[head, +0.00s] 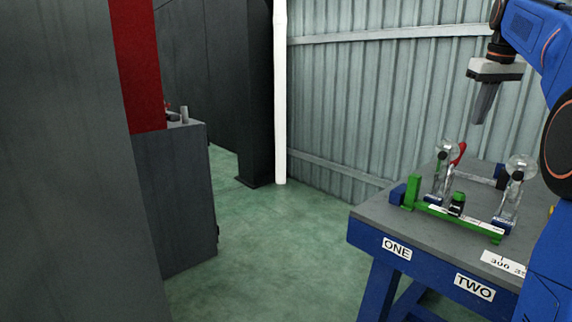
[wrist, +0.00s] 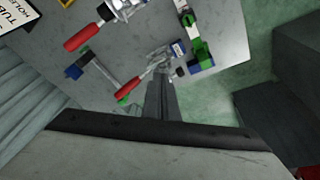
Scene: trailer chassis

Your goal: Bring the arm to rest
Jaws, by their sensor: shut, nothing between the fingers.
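My gripper (head: 484,105) hangs above the back of the workbench at the right of the head view, pointing down. Its fingers are together and hold nothing. It also shows in the wrist view (wrist: 161,82), over the bench top and apart from the items there. My blue arm reaches in from the right edge of the head view. The workbench (head: 375,213) has a grey top and a blue frame with labels ONE and TWO.
On the bench stand a green fixture (head: 456,218) and two clear-and-metal clamps (head: 443,176) (head: 514,188). Red handles (wrist: 82,37) show in the wrist view. A dark cabinet (head: 176,200) stands at left; green floor between is free. A corrugated wall (head: 350,100) stands behind.

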